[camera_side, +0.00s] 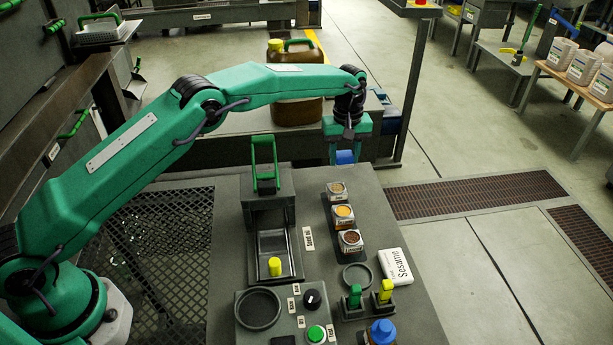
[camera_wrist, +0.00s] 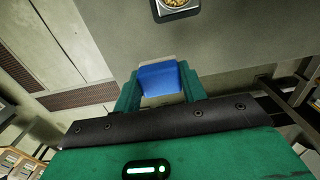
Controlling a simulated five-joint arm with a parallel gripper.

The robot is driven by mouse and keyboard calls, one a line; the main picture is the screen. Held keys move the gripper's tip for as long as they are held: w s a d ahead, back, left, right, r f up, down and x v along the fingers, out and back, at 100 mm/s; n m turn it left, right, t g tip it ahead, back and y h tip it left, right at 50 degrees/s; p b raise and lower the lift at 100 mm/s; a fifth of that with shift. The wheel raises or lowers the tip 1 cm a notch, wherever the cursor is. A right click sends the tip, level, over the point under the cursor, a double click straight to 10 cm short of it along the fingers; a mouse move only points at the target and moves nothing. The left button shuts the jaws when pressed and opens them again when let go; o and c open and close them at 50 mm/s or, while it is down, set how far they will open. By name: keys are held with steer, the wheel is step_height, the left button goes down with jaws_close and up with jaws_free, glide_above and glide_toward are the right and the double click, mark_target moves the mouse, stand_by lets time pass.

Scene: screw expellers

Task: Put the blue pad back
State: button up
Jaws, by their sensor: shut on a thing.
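The blue pad (camera_side: 345,157) is held between the fingers of my gripper (camera_side: 347,150), above the far end of the grey worktable (camera_side: 355,178). In the wrist view the blue pad (camera_wrist: 161,80) fills the gap between the two green fingers of my gripper (camera_wrist: 160,85), with a pale strip along its far edge. My gripper is shut on the pad. The pad appears raised clear of the table's far edge.
Several small sample jars (camera_side: 343,213) stand in a row near the table's right side. A white Sesame card (camera_side: 395,267) lies beside them. A grey press with a green handle (camera_side: 265,165) stands to the left. A brown jug (camera_side: 290,105) is behind.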

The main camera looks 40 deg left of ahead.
mark_target(341, 176)
steer(key=shift+w+a+f, duration=0.25)
steer(key=shift+a, duration=0.05)
steer(key=shift+f, duration=2)
steer(key=shift+f, duration=0.15)
steer(key=o, duration=0.9)
steer(key=shift+o, duration=0.2)
step_height(341, 176, up, 11)
steer(key=shift+r, duration=0.7)
